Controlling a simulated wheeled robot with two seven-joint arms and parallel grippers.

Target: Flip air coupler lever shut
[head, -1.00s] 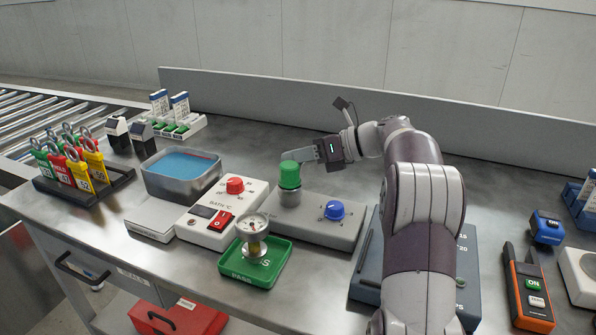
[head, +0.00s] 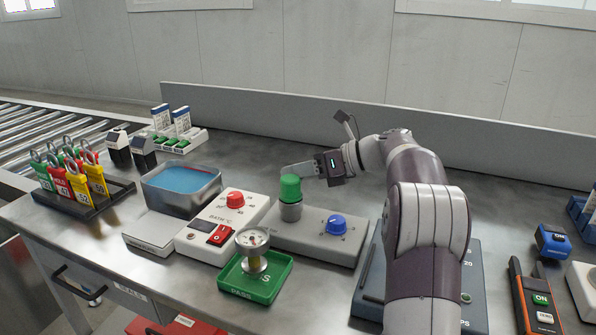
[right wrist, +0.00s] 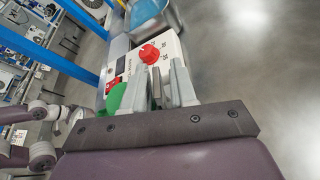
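The grey pump block (head: 318,238) carries a green-capped cylinder (head: 290,188) and a blue knob (head: 336,225). My right gripper (head: 288,171) reaches from the right, its light-grey fingers just behind the green cap; I cannot tell if they touch it. In the right wrist view the fingers of this gripper (right wrist: 158,78) stand apart. A narrow grey bar (right wrist: 155,90) shows between them; I cannot tell whether it is the coupler lever. The green cap (right wrist: 116,98) shows beside the left finger. No lever shows clearly in the head view. My left gripper is out of view.
Left of the block stand a white bath control box (head: 222,222) with a red knob, a water bath (head: 182,188) and a padlock rack (head: 82,203). A green PASS tray (head: 236,288) with a gauge sits in front.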

